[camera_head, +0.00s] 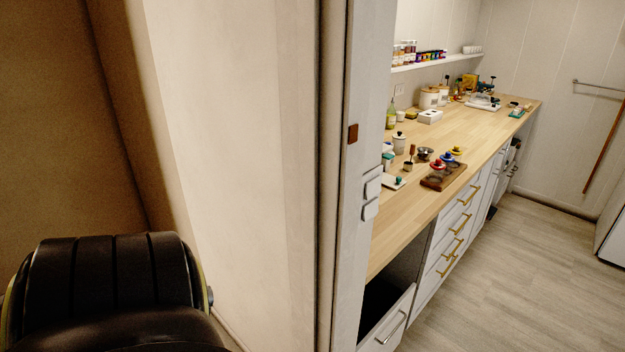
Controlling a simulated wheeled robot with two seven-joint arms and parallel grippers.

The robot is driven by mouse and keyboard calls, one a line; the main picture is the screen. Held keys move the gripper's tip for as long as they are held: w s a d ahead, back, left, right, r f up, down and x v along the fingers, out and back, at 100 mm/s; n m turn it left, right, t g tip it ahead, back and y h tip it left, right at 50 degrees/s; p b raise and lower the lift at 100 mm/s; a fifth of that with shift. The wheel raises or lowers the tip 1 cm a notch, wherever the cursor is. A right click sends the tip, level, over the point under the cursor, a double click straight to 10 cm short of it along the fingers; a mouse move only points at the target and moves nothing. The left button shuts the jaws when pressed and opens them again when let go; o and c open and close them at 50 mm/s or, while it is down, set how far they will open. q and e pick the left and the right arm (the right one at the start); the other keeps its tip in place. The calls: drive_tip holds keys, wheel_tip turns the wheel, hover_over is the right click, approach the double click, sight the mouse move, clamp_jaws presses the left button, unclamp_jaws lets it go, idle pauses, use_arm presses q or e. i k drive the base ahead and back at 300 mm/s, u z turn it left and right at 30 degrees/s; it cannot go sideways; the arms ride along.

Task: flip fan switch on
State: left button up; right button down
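Two small white switch-like plates sit one above the other on the white door frame, near the middle of the head view. The upper plate (373,187) is just above the lower plate (370,210). Both are seen at a steep angle, and I cannot tell which is the fan switch or what position either is in. No fan shows. Neither of my grippers is in view.
A pale wall (220,150) fills the left side up to the door frame (362,90). Beyond it, a wooden counter (435,205) carries jars, a wooden tray (446,177) and small items. A lower drawer (392,322) appears pulled out. The floor (530,270) at right is clear.

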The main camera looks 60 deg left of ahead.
sight(372, 186)
drive_tip(key=u, duration=1.55)
